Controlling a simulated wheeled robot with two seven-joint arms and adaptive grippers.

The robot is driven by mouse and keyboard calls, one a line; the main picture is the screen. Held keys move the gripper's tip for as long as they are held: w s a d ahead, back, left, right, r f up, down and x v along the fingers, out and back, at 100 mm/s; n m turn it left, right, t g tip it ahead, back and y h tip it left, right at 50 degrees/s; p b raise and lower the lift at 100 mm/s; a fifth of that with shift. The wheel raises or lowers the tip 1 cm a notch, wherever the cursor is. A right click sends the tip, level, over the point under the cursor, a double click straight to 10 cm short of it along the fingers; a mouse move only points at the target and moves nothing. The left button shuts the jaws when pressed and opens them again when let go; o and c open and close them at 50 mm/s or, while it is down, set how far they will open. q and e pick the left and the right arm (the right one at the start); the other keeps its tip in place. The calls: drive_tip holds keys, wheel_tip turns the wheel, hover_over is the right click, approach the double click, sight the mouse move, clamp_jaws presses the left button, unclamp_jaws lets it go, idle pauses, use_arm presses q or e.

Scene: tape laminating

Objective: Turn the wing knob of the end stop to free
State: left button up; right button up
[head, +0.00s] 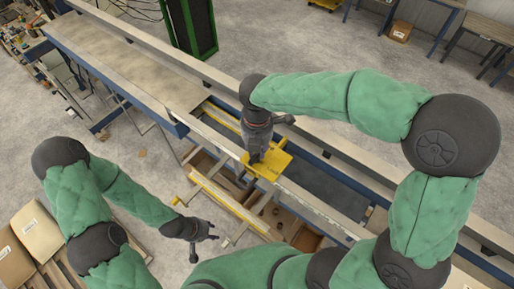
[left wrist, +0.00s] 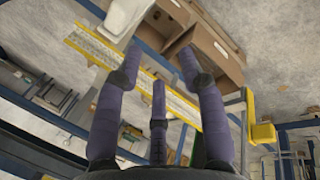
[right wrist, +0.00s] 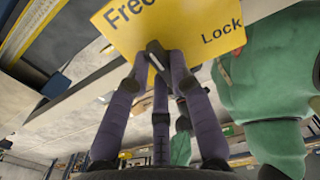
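The end stop is a yellow plate (head: 272,168) on the long rail in the middle of the head view. In the right wrist view the plate (right wrist: 190,22) carries the words "Free" at upper left and "Lock" at right. The dark wing knob (right wrist: 155,50) shows in front of the plate, between my right fingertips. My right gripper (right wrist: 160,62) points at the plate with its fingers closed in around the knob; in the head view the gripper (head: 256,155) hides the knob. My left gripper (head: 212,231) is open and empty, away from the end stop; its spread fingers also show in the left wrist view (left wrist: 160,65).
The long rail (head: 330,213) runs from upper left to lower right beside a blue-framed bench. A yellow-edged bar (head: 228,203) and cardboard boxes (head: 295,232) lie below it, near my left gripper. A green-framed dark panel (head: 190,25) stands behind.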

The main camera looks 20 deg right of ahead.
drive_tip(key=o, duration=0.4)
wheel_tip(320, 180, up, 12)
drive_tip(key=shift+r, duration=0.1)
idle(0.5)
idle(0.4)
